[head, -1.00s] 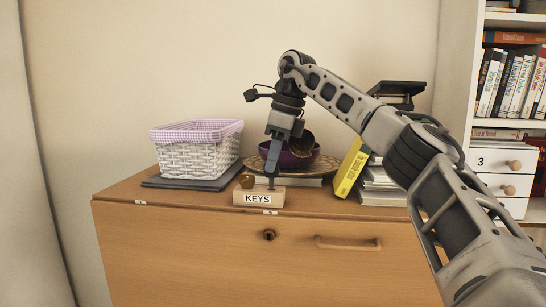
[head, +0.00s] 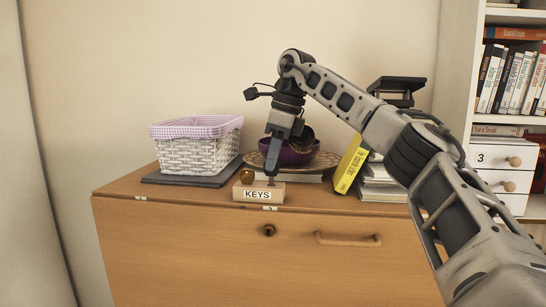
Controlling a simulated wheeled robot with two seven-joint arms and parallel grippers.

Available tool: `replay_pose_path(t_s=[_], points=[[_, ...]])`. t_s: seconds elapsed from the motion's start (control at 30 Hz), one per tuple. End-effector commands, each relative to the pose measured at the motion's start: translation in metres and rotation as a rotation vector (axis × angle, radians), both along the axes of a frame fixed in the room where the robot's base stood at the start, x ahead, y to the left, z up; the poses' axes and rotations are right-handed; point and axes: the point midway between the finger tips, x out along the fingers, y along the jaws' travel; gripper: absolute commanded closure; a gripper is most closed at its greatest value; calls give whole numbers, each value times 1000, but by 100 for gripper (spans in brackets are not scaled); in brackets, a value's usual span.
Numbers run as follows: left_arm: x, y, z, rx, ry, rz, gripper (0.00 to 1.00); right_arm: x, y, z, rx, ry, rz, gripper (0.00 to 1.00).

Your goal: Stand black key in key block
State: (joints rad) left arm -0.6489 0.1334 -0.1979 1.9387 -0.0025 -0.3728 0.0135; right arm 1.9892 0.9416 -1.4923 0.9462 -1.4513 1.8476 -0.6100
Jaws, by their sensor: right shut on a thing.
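The key block (head: 240,196) is a small light wooden block with a white "KEYS" label, near the front edge of the cabinet top. My right gripper (head: 271,178) points straight down just above the block's right part and is shut. What it holds is mostly hidden by the fingers; a small dark bit between the fingertips and the block top is probably the black key. I cannot tell how far it sits in the block. A round brown-gold knob or key head (head: 247,177) shows at the block's left part. My left gripper is not in view.
A white wicker basket (head: 197,155) stands on a dark flat mat at the left. Behind the gripper are a purple bowl (head: 296,156) and a woven plate. A yellow book (head: 349,166) leans on a stack at the right. The cabinet's front edge is close to the block.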

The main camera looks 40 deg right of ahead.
Motion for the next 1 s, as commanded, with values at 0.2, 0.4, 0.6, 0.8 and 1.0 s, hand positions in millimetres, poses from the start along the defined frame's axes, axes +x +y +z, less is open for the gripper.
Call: replay_pose_path(t_s=[0.2,0.4,0.6,0.8,1.0], points=[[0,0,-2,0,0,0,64,0,0,-4,0,0,0,100],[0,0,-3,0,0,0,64,0,0,-7,0,0,0,100],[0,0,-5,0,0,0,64,0,0,-10,0,0,0,100],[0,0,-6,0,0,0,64,0,0,-13,0,0,0,100],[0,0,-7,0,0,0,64,0,0,-16,0,0,-1,100]])
